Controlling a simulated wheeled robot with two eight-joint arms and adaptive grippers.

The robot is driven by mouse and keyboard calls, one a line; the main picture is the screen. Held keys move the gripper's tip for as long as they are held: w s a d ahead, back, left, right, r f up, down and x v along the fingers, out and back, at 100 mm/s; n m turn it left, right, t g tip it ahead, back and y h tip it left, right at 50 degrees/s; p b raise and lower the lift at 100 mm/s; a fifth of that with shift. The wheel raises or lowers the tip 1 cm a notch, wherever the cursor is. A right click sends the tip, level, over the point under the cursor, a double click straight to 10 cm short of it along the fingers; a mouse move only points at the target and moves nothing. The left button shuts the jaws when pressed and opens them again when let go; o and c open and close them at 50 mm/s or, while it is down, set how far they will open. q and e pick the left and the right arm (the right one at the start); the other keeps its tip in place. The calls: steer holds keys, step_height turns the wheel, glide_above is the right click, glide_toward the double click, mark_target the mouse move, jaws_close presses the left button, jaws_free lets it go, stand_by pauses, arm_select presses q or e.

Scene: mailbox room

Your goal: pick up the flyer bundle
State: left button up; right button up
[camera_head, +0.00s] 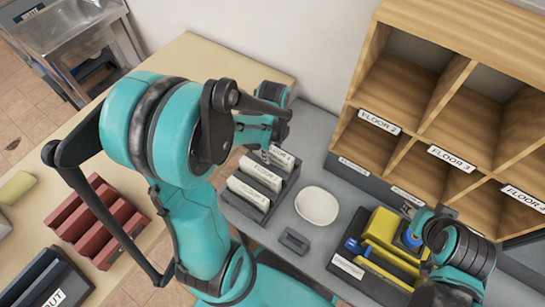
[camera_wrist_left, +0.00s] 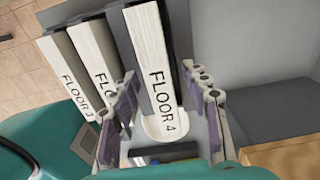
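A dark rack (camera_head: 283,192) holds white upright blocks with floor labels. The one marked FLOOR 4 (camera_wrist_left: 155,70) stands at its end, and two more stand beside it. My left gripper (camera_wrist_left: 163,100) is open, its purple-padded fingers on either side of the FLOOR 4 block with gaps showing; in the head view (camera_head: 265,154) my arm partly hides it. Yellow packets (camera_head: 385,232) with blue parts lie in a black tray (camera_head: 345,264). My right gripper (camera_head: 411,216) is over this tray, its fingers largely hidden. I cannot tell which thing is the flyer bundle.
A white bowl (camera_head: 317,205) and a small dark block (camera_head: 294,241) are on the grey counter. Wooden cubbies (camera_head: 440,100) rise behind the tray. Red holders (camera_head: 98,222) and a dark tray (camera_head: 45,285) sit on the beige table at left.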

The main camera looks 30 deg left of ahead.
arm_select(q)
jaws_close()
steer(key=shift+r, duration=0.15)
